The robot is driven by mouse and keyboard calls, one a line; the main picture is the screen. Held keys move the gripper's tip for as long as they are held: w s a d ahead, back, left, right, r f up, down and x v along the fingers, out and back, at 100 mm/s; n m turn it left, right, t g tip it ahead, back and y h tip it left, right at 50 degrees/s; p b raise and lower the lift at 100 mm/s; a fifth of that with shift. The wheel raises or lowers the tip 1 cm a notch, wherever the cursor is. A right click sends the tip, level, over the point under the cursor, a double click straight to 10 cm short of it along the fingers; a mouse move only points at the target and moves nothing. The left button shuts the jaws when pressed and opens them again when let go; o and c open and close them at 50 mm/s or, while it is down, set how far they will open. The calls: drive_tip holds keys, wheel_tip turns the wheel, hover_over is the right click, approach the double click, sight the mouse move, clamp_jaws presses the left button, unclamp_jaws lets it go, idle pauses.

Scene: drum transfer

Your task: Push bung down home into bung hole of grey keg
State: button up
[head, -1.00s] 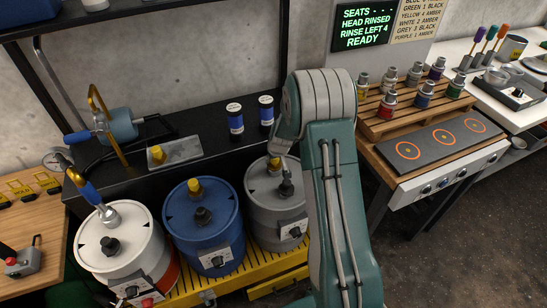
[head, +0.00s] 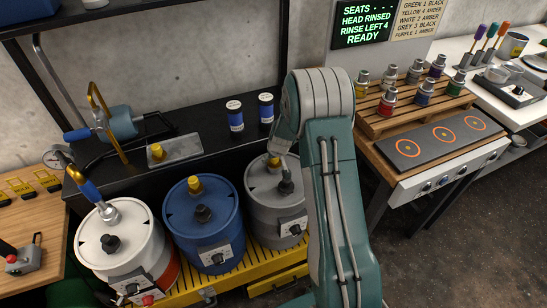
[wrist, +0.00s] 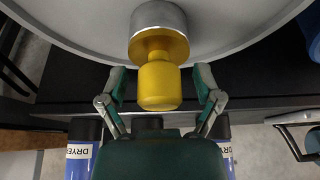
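The grey keg (head: 270,215) stands at the right end of the row of kegs, and its pale lid fills the top of the wrist view (wrist: 75,25). The yellow bung (head: 273,162) stands upright at the keg's metal bung-hole neck (wrist: 158,16). In the wrist view the bung (wrist: 160,85) has a wide collar close against that neck; I cannot tell how deep it sits. My gripper (wrist: 160,74) is open, one finger on each side of the bung's body, with a gap on both sides. In the head view my arm hides the gripper.
A blue keg (head: 203,225) and a white keg (head: 115,245) stand to the left on the yellow grating (head: 243,272). A dark fitting (head: 286,186) rises from the grey keg's lid. Two blue-labelled canisters (head: 235,115) (head: 266,107) stand on the black shelf behind.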

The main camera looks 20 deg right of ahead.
drive_tip(key=shift+r, duration=0.1)
drive_tip(key=s+a+r, duration=0.4)
drive_tip(key=s+r, duration=0.4)
drive_tip(key=r, duration=0.5)
drive_tip(key=s+a+r, duration=0.4)
drive_tip(key=s+r, duration=0.4)
drive_tip(key=r, duration=0.5)
drive_tip(key=s+a+r, duration=0.2)
drive_tip(key=s, duration=0.7)
drive_tip(key=s+a+r+t, duration=0.1)
drive_tip(key=s+a+r, duration=0.1)
drive_tip(key=s, duration=0.7)
drive_tip(key=shift+v, duration=0.85)
drive_tip(key=shift+w+r, duration=0.1)
drive_tip(key=shift+w, duration=0.1)
